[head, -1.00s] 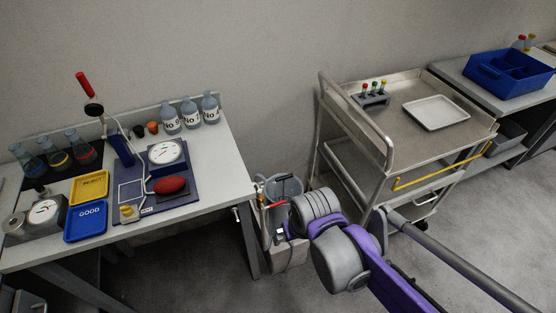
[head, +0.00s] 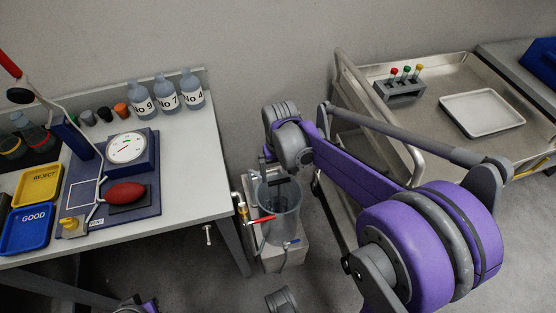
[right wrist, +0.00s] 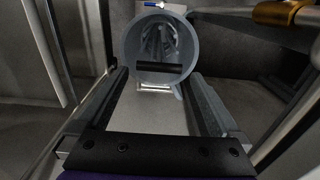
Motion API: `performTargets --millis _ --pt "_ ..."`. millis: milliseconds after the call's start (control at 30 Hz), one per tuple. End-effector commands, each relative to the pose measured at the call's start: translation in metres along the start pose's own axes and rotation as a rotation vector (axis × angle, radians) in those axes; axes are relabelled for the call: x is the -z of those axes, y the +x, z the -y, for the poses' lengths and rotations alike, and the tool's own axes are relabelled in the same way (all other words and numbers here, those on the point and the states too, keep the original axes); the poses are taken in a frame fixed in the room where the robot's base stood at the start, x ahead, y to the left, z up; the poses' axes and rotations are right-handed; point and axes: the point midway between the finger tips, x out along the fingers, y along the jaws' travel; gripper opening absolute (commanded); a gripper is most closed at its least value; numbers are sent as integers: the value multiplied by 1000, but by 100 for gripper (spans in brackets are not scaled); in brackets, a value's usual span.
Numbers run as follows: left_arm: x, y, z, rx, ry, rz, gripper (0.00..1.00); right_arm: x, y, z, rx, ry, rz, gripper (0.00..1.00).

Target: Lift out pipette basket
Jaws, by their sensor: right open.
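The pipette basket shows in the right wrist view as a dark crossbar (right wrist: 160,70) over thin rods inside a clear round cylinder (right wrist: 133,50). In the head view the cylinder (head: 290,222) stands on a low stand between the bench and the cart, with the dark basket top partly hidden behind my right gripper. My right gripper (head: 275,182) is above the cylinder, pointing down. In the right wrist view its two fingers (right wrist: 159,76) are open, one on each side of the crossbar in the picture. I cannot tell whether they touch it.
A red-handled valve (head: 262,220) and a blue-handled valve (head: 291,243) stick out by the cylinder. The bench (head: 190,160) with bottles and a gauge is close on the left. The steel cart (head: 430,125) holds a tube rack and a white tray (head: 482,112).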

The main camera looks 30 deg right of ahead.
Motion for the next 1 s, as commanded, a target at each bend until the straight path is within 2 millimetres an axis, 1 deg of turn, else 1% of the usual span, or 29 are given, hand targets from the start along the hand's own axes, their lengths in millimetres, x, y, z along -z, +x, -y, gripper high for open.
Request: performTargets --millis 167,267,367,600,700,833,1000 --pt "-2 3 0 0 0 1 0 3 8 -1 -1 5 9 100" --pt "-3 6 0 0 0 2 0 3 18 -1 -1 5 9 100" --pt "-4 10 0 0 0 4 0 3 34 -1 -1 5 9 100" --pt "-9 22 0 0 0 8 0 3 79 -1 -1 5 9 100" --pt "-11 25 0 0 0 9 0 3 93 -1 -1 5 8 100" --pt "-12 28 0 0 0 11 0 3 106 -1 0 5 8 100" --pt "-12 30 0 0 0 11 0 2 112 -1 0 5 8 100"
